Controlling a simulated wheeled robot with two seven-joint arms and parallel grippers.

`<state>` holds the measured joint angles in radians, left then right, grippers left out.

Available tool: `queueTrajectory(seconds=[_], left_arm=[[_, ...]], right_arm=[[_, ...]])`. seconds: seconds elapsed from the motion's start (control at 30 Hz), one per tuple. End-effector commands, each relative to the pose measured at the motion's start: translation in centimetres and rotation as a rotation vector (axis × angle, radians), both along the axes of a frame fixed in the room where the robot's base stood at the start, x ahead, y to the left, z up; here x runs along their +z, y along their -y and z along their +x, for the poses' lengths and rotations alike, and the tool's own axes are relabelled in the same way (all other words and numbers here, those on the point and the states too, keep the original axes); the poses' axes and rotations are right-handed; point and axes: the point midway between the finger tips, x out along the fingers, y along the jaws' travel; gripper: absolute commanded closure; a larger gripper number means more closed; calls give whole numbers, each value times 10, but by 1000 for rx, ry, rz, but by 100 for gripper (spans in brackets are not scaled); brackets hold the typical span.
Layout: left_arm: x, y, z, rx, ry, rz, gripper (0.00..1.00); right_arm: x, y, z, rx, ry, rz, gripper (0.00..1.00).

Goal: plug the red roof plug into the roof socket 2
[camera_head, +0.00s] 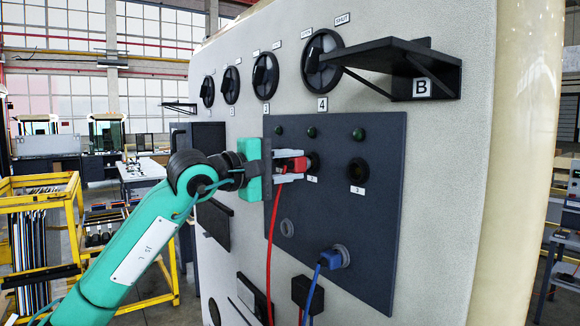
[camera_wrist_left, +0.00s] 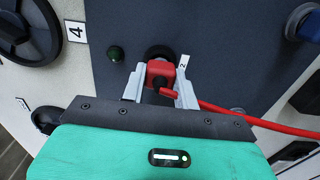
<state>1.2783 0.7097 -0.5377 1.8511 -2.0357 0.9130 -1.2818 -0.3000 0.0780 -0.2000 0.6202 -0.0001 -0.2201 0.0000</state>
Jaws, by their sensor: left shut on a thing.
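My left gripper (camera_head: 293,168) is shut on the red roof plug (camera_head: 299,164), in front of the dark panel. The red plug also shows between the fingers in the left wrist view (camera_wrist_left: 160,70), with its red cable running off to the right. Roof socket 2 (camera_head: 314,162) is a dark round socket; its label "2" (camera_wrist_left: 183,66) is readable in the wrist view. The plug's front lines up with the socket ring (camera_wrist_left: 158,52) and covers part of it. I cannot tell how far the plug is inside. My right gripper is not in view.
Another dark socket (camera_head: 357,171) is to the right. A blue plug (camera_head: 332,259) sits in a lower socket. Green lamps (camera_head: 311,132) line the panel top. Black knobs (camera_head: 322,62) and a bracket shelf marked B (camera_head: 410,68) stick out above. A yellow rack (camera_head: 75,235) stands left.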

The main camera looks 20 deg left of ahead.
Motion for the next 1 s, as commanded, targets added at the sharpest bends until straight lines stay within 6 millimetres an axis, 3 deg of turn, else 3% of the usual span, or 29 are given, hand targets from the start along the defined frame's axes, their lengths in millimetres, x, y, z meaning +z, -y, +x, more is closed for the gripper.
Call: queueTrajectory(seconds=[0.57, 0.6, 0.7, 0.73, 1.0], left_arm=[[0, 6, 8, 0, 0, 0, 100], [0, 7, 9, 0, 0, 0, 68], [0, 6, 8, 0, 0, 0, 48], [0, 6, 8, 0, 0, 0, 44], [0, 6, 8, 0, 0, 0, 44]], right_arm=[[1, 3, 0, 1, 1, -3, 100], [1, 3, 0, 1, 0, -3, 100], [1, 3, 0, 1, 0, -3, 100], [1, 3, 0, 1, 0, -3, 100], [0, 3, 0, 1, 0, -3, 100]])
